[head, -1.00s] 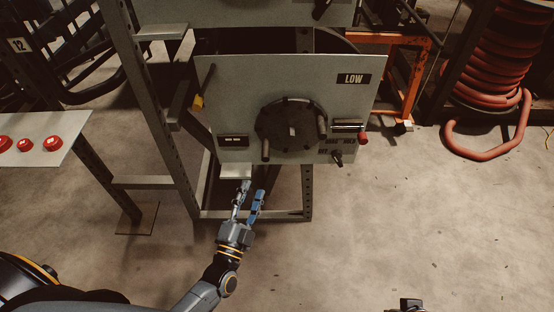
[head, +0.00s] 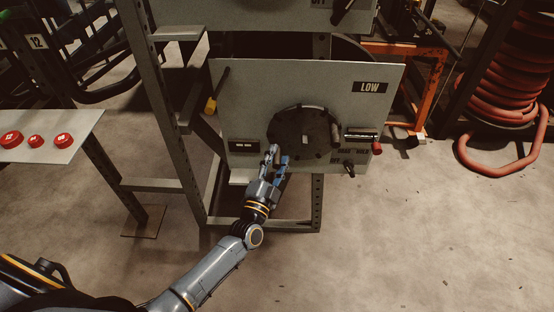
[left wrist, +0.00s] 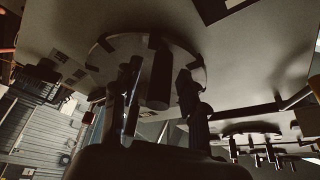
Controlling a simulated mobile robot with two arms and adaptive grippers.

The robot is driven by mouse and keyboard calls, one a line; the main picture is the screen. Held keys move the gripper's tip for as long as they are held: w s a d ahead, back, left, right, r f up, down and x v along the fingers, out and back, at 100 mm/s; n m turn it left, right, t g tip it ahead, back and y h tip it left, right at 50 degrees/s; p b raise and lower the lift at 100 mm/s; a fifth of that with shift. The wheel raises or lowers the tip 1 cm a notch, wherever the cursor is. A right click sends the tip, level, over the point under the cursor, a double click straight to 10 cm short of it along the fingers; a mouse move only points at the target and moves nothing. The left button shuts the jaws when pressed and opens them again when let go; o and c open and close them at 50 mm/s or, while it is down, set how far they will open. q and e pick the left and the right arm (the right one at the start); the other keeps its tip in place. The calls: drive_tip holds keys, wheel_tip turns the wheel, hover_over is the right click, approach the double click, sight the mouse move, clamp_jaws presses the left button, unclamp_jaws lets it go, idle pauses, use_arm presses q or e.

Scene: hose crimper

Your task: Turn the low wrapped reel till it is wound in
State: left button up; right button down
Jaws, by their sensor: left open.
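The low reel's round dark disc (head: 301,133) sits on a grey panel marked LOW (head: 370,87). A handle peg (head: 334,134) shows at the disc's right edge. My left gripper (head: 277,155) is open at the disc's lower left, its fingers pointing up at it. In the left wrist view the disc (left wrist: 112,58) fills the upper middle, and a dark peg (left wrist: 159,78) stands out between my two spread fingers (left wrist: 160,92). I cannot tell whether either finger touches the peg. In the head view my fingers hide this peg. My right gripper is out of view.
The panel carries a small lever (head: 349,168), a red knob (head: 377,148) and a yellow-tipped handle (head: 211,104) at its left. A table with red buttons (head: 36,141) stands left. A red hose coil (head: 500,110) is at right.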

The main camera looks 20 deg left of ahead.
use_arm(q)
clamp_jaws()
drive_tip(key=shift+f, duration=0.15)
drive_tip(key=shift+d+n, duration=0.1)
drive_tip(key=shift+n, duration=0.2)
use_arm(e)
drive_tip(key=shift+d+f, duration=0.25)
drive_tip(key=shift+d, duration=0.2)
use_arm(q)
drive_tip(key=shift+f+b, duration=0.1)
drive_tip(key=shift+b, duration=0.2)
